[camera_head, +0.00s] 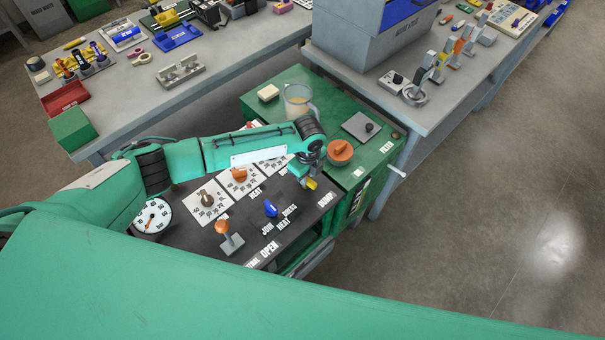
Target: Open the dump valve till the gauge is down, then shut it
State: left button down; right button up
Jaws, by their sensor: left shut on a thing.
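The control panel (185,243) is the dark top of the green cart. The gauge (152,218) is a white dial at its left end, with a small orange needle; its reading is too small to tell. My left gripper (309,179) is over the panel's right end, shut on the yellow handle of the dump valve (311,185). The gripper hides most of the valve, so its exact angle cannot be told. The DUMP label is just below right of it. My right gripper is not in view.
An orange-topped lever (223,229), a blue knob (270,208), an orange knob (239,174) and a dark knob (206,197) stand on the panel. On the green top behind are a clear jug (298,101) and a round orange knob (340,152). Grey benches stand behind.

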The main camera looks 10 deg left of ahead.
pick_arm(q)
jog(key=shift+w+a+r, duration=0.1)
jog(key=shift+a, duration=0.05)
jog(key=c, duration=1.5)
grip_release()
jog(key=shift+o, duration=0.7)
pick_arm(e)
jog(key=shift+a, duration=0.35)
